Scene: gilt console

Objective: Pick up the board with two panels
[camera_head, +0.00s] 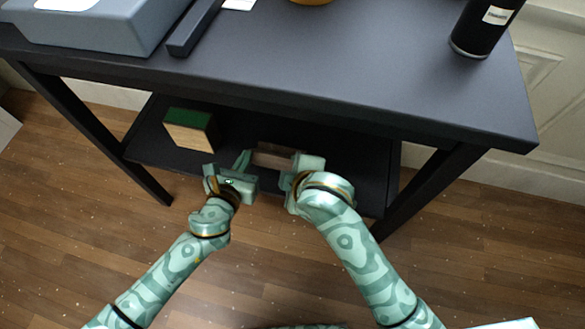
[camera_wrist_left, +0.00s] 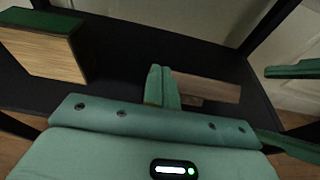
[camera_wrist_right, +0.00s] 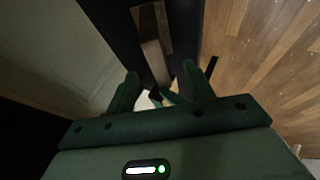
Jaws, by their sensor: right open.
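The board (camera_head: 273,158), a small brown wooden piece, is on the dark lower shelf between my grippers. In the left wrist view the board (camera_wrist_left: 207,87) extends right from behind the fingers; its two panels are not clearly told apart. In the right wrist view it shows as a lighter strip (camera_wrist_right: 156,62) ahead of the fingers. My left gripper (camera_head: 243,160) is at the board's left end, its fingers (camera_wrist_left: 162,88) together with no clear gap; whether they touch the board is unclear. My right gripper (camera_head: 298,165) is at the right end, its fingers (camera_wrist_right: 160,88) apart.
A green-topped wooden block (camera_head: 191,129) sits on the shelf to the left. The dark tabletop (camera_head: 330,60) overhangs the shelf. On it are a grey case (camera_head: 90,30), a dark bar (camera_head: 195,25) and a black bottle (camera_head: 480,28). Table legs (camera_head: 425,190) flank the shelf.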

